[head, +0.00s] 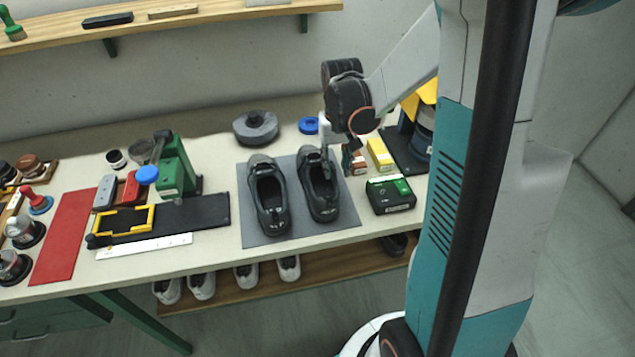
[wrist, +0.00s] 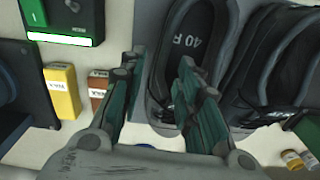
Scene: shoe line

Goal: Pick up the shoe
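A pair of dark shoes stands side by side on a grey mat (head: 252,232). The left shoe (head: 270,208) is at the right of the wrist view (wrist: 275,65). My gripper (head: 337,165) is open and points down at the far end of the right shoe. In the wrist view, one finger of my gripper (wrist: 160,68) is beside the shoe's outer wall and the other is over its opening. I cannot tell whether either finger touches the shoe.
A black-and-green box (head: 390,195), a yellow box (head: 380,154) and a brown box (head: 358,165) stand close to the right. A grey round object (head: 256,128) and a blue ring (head: 309,125) lie behind. A green press (head: 173,170) stands to the left.

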